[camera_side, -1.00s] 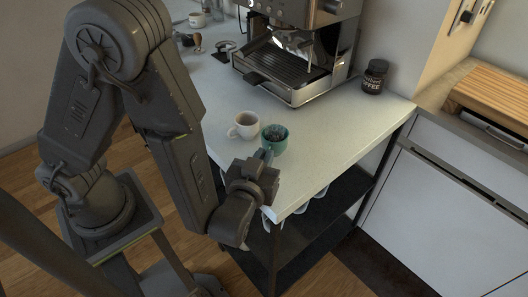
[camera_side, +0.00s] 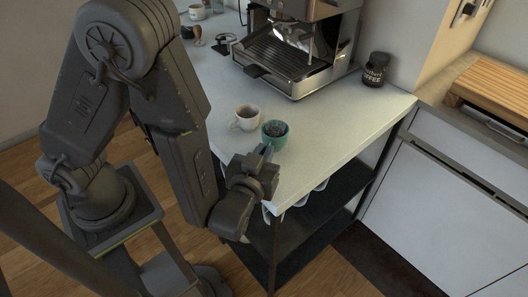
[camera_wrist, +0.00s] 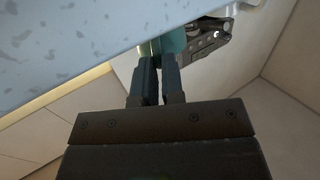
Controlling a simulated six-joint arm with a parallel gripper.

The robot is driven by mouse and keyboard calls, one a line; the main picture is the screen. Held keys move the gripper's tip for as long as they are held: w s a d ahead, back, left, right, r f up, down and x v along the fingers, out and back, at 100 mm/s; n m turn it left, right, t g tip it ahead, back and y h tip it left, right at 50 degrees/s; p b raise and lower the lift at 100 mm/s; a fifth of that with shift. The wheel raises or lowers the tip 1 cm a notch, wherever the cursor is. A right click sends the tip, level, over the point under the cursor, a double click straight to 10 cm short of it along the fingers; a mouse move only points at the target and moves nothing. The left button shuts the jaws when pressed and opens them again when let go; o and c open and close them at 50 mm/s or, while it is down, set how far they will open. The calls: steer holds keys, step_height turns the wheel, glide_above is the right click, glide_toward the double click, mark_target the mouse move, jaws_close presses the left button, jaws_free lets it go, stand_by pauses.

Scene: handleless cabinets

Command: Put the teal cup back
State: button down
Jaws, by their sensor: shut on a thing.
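The teal cup (camera_side: 276,139) is upright near the front corner of the white counter (camera_side: 325,135), with dark contents inside. I cannot tell whether its base touches the counter. My gripper (camera_side: 268,155) reaches it from the front edge and is shut on it. In the wrist view the two fingers of my gripper (camera_wrist: 160,75) are close together, pointing at a teal patch of the cup (camera_wrist: 174,41). Most of the cup is hidden there.
A white cup (camera_side: 243,120) stands just left of the teal cup. A coffee machine (camera_side: 290,50) and a dark coffee jar (camera_side: 375,70) are behind. Shelves (camera_side: 310,220) with several pale cups are under the counter. The counter's right part is clear.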

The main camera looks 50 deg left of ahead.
steer(key=shift+f, duration=0.55)
stand_by(0.9)
steer(key=c, duration=1.2)
jaws_free()
steer(key=shift+o, duration=0.2)
steer(key=shift+s+d, duration=0.1)
